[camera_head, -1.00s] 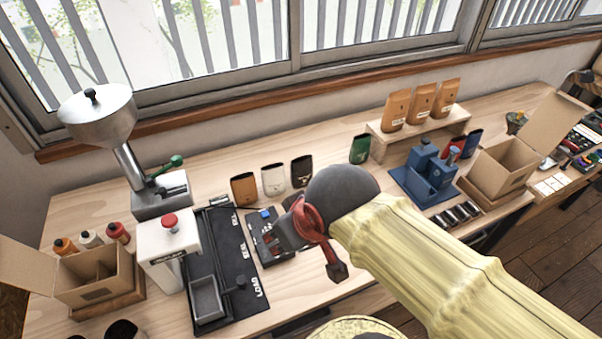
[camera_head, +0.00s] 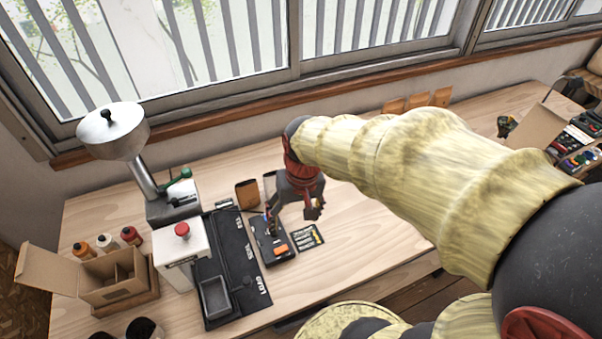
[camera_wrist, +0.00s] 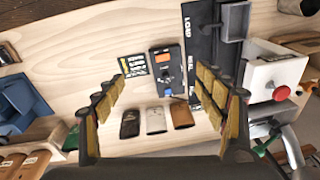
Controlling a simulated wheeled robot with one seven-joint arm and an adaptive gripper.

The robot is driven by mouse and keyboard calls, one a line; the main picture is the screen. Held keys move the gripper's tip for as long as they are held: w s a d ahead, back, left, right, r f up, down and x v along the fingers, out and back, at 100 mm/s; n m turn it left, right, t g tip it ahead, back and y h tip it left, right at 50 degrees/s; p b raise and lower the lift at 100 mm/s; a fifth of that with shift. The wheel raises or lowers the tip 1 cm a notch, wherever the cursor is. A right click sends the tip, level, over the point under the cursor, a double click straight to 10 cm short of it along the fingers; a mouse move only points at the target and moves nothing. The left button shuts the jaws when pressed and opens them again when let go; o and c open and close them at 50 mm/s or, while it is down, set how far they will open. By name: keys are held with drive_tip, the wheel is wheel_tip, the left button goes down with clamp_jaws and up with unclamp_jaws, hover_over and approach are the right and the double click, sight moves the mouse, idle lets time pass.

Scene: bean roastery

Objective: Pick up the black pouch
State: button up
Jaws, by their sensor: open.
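The black pouch (camera_wrist: 130,124) stands on the wooden bench in the wrist view, at the left end of a row of three. The white pouch (camera_wrist: 156,120) is beside it, then the brown pouch (camera_wrist: 182,115). My gripper (camera_wrist: 161,78) is open and empty, its padded fingers spread on both sides of the row; the black pouch lies nearer the left finger. In the head view my gripper (camera_head: 293,216) points down over the bench and hides the black pouch. The brown pouch (camera_head: 247,194) and part of the white pouch (camera_head: 269,184) show there.
A dark device with an orange part (camera_wrist: 163,57) and a small card of rows (camera_wrist: 133,65) lie close to the pouches. The grinder (camera_head: 113,131), white press (camera_head: 182,252) and black mat (camera_head: 238,285) stand left. A green pouch (camera_wrist: 71,138) is apart from the row.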

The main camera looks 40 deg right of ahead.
drive_tip(key=w+d+f+m+t+p, duration=0.1)
drive_tip(key=w+d+f+m+p, duration=0.2)
drive_tip(key=w+d+f+m, duration=0.4)
drive_tip(key=w+d+f+m+t+p, duration=0.1)
drive_tip(key=w+d+f+m+p, duration=0.2)
drive_tip(key=w+d+f+m, duration=0.5)
drive_tip(key=w+d+f+m+t+h+p, duration=0.1)
drive_tip(key=w+d+f+m+p, duration=0.2)
drive_tip(key=w+d+f+m, duration=0.4)
drive_tip(key=shift+w+d+f+m, duration=0.1)
drive_tip(key=shift+w+m, duration=1.15)
drive_tip(key=shift+m, duration=0.75)
drive_tip(key=shift+w+f+m, duration=0.1)
drive_tip(key=shift+w+m, duration=1.15)
drive_tip(key=shift+m, duration=0.75)
drive_tip(key=shift+w+d+f+m, duration=0.1)
drive_tip(key=shift+w+m, duration=1.15)
drive_tip(key=shift+m, duration=0.75)
drive_tip(key=shift+c, duration=1)
drive_tip(key=shift+r, duration=0.1)
drive_tip(key=shift+c, duration=1.4)
drive_tip(key=shift+r, duration=0.1)
